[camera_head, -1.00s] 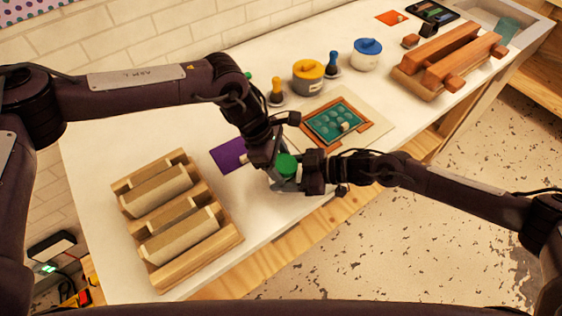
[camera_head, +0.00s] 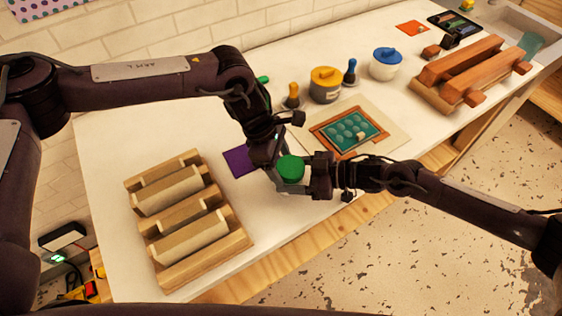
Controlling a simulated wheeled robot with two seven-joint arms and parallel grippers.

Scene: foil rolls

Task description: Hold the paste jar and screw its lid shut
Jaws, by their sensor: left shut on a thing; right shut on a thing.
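The green lid (camera_head: 291,168) is between my two grippers, over the front edge of the white table. It sits on top of the paste jar, whose body is mostly hidden by the grippers.
A wooden rack (camera_head: 236,246) stands at the left front. A purple square (camera_head: 240,162) lies behind the jar. A framed green panel (camera_head: 349,132), a yellow-lidded pot (camera_head: 325,85), a blue-lidded pot (camera_head: 386,64) and a wooden press (camera_head: 460,75) stand farther right.

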